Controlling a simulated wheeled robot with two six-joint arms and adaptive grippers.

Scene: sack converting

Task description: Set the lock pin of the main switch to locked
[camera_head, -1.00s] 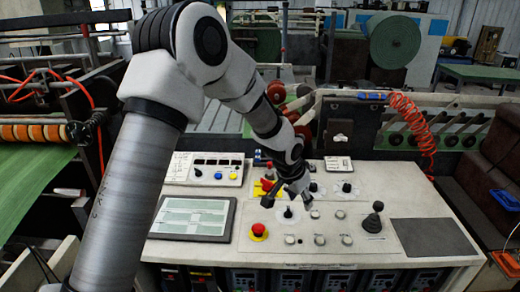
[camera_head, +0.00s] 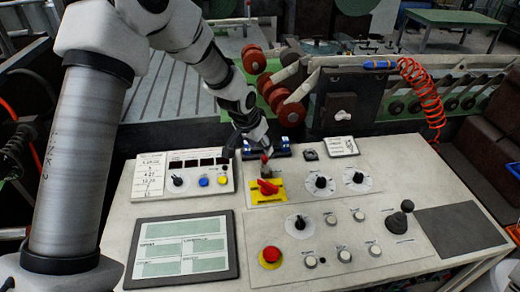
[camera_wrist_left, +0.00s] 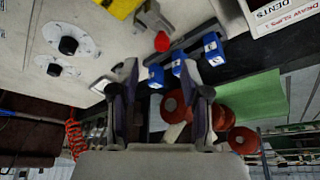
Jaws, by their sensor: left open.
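The main switch is a red rotary handle (camera_head: 268,187) on a yellow plate (camera_head: 256,198) on the sloped console. Just behind it stands a small grey bracket with a red-tipped lock pin (camera_head: 265,158). In the left wrist view, the red tip (camera_wrist_left: 162,42), grey bracket (camera_wrist_left: 150,18) and a corner of the yellow plate (camera_wrist_left: 122,8) show at the top. My left gripper (camera_head: 250,148) is open and empty, pointing down at the console's back edge close to the pin. In the wrist view its fingers (camera_wrist_left: 160,70) are spread, with the red tip beyond the gap, apparently untouched.
Several blue blocks (camera_wrist_left: 213,48) sit on a dark rail behind the pin, near the fingers. A button box (camera_head: 196,178) stands left of the switch. Black dials (camera_head: 320,183), a red stop button (camera_head: 270,255) and a joystick (camera_head: 399,220) occupy the console.

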